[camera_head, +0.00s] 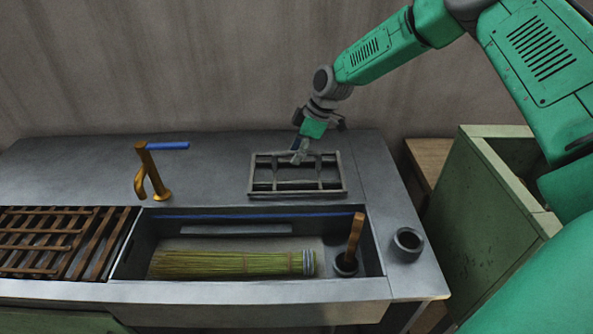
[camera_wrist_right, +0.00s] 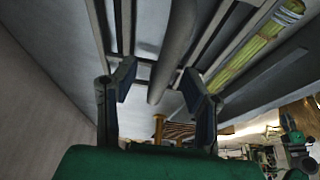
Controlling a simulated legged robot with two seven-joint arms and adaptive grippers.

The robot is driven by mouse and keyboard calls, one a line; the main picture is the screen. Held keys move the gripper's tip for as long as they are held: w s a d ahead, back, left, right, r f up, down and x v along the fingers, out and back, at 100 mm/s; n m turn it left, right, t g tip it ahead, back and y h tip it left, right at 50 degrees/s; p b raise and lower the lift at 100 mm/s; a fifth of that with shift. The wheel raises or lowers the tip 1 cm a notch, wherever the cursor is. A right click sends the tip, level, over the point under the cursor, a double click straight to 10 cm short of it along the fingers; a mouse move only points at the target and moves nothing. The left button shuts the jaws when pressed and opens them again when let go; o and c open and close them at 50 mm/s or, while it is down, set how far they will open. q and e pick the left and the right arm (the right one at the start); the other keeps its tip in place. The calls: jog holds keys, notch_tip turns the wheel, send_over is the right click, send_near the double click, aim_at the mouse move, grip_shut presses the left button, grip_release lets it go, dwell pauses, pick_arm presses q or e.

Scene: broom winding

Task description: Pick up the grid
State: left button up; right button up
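A grey metal grid (camera_head: 297,192), a rectangular frame with a few crossbars, lies on the counter behind the sink. My right gripper (camera_head: 299,152) reaches down over the grid's far middle part. In the right wrist view, its two fingers (camera_wrist_right: 160,82) are spread apart. A thick grey bar (camera_wrist_right: 178,42) shows between them, and thinner bars lie beyond. I cannot tell whether the fingers touch the grid. My left gripper is not in view.
The sink (camera_head: 230,212) holds a straw broom (camera_head: 232,263) and a wooden-handled tool (camera_head: 354,238). A brass faucet (camera_head: 152,175) with a blue lever stands left of the grid. A brown slatted rack (camera_head: 60,241) is at left, a small cup (camera_head: 408,242) at right.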

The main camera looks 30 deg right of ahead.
jog(key=shift+f, duration=0.3)
dwell(0.4)
grip_shut()
jog(key=shift+w, duration=0.1)
